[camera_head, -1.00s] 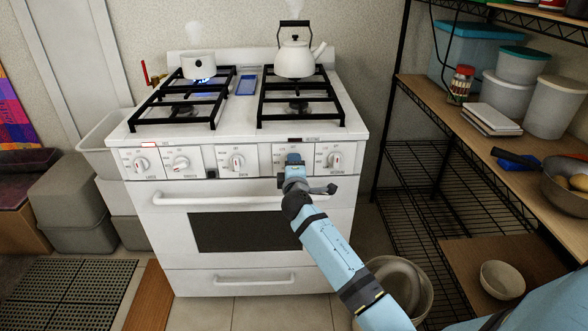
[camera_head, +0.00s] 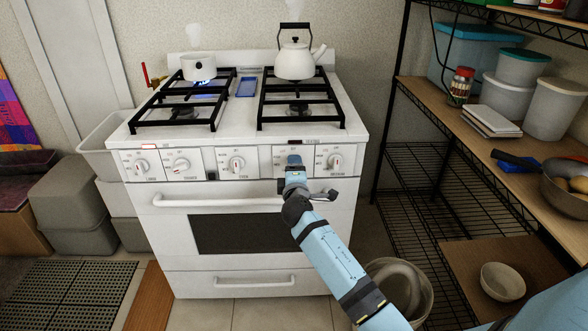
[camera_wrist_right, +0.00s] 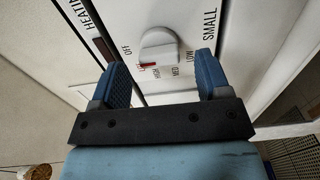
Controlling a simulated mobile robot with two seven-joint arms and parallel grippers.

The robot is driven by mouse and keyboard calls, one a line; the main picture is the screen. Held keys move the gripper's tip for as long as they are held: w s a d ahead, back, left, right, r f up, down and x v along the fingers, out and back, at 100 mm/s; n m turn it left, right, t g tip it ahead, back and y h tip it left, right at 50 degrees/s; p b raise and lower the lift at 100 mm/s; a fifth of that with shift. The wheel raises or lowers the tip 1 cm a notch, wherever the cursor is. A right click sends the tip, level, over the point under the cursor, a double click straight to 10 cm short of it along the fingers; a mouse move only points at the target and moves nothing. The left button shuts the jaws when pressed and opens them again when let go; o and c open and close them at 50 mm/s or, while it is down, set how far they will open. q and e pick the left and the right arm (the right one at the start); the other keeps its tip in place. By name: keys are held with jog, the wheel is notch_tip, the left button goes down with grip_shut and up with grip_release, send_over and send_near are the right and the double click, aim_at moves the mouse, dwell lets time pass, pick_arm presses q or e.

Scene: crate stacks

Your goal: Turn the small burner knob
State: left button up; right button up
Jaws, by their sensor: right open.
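The small burner knob (camera_wrist_right: 159,45) is a white round dial with a red mark, on a white panel plate labelled SMALL. Its red mark points toward the lower left in the right wrist view, near the OFF and HIGH lettering. My right gripper (camera_wrist_right: 159,62) is open, with blue fingers to either side of the knob and visible gaps between. Whether the fingertips reach the knob's depth is hard to tell. In the head view my right gripper (camera_head: 294,163) is at the stove's front panel and hides this knob. My left gripper is not in view.
The white stove (camera_head: 247,143) has other knobs, including one just right of my gripper (camera_head: 335,161). The oven handle (camera_head: 217,201) runs below it. A pot (camera_head: 199,67) and a kettle (camera_head: 295,60) stand on the rear burners. A wire shelf unit (camera_head: 400,170) stands at right.

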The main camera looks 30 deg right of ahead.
pick_arm(q)
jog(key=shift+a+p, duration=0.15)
jog(key=shift+p, duration=0.4)
pick_arm(e)
jog(key=v, duration=1.2)
jog(key=shift+s, duration=0.25)
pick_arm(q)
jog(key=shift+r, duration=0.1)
pick_arm(e)
jog(key=shift+a, duration=0.1)
